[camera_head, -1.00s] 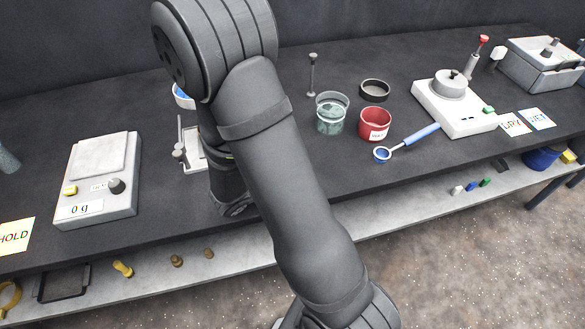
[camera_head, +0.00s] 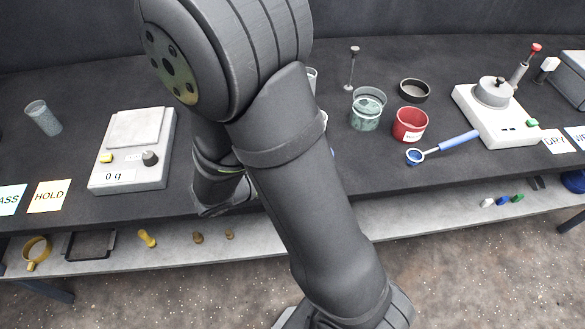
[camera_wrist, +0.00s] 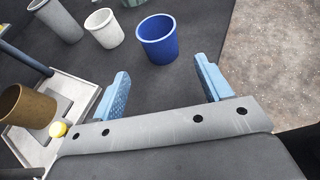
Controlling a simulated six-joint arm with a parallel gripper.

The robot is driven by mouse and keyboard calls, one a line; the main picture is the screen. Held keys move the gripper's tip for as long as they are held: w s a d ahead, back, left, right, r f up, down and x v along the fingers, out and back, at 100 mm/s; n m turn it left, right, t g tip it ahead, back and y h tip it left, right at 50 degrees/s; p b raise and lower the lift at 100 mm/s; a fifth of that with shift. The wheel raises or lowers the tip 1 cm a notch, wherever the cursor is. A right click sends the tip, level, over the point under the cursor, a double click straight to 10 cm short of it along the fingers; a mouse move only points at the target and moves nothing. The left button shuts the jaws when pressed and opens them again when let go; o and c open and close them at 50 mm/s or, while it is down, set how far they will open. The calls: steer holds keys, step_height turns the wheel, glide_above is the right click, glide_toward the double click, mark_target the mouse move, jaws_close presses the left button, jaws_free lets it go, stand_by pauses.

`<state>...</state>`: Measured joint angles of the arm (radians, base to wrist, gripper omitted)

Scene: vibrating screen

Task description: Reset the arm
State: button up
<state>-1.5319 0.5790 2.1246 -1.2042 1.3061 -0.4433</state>
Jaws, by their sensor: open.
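My gripper (camera_wrist: 163,88) shows in the wrist view with its two blue fingers spread wide apart. Nothing is between the fingers. A blue cup (camera_wrist: 158,42) stands on the dark table beyond the fingertips, apart from them. In the head view my large grey arm crosses the middle of the picture, and my gripper is hidden behind it.
The wrist view shows a white cup (camera_wrist: 104,28), a grey cup (camera_wrist: 55,20) and a brown cup (camera_wrist: 28,106) on a pale stand. The head view shows a scale (camera_head: 134,150) reading 0 g, a red pot (camera_head: 410,124), a glass jar (camera_head: 367,108), a blue-handled scoop (camera_head: 443,147) and a white device (camera_head: 495,115).

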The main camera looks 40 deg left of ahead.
steer(key=shift+w, duration=0.1)
steer(key=x, duration=1.1)
steer(key=shift+w+d, duration=0.1)
steer(key=shift+w, duration=0.1)
steer(key=shift+w+f, duration=0.2)
steer(key=shift+w, duration=0.05)
steer(key=shift+f, duration=0.1)
steer(key=shift+s, duration=0.1)
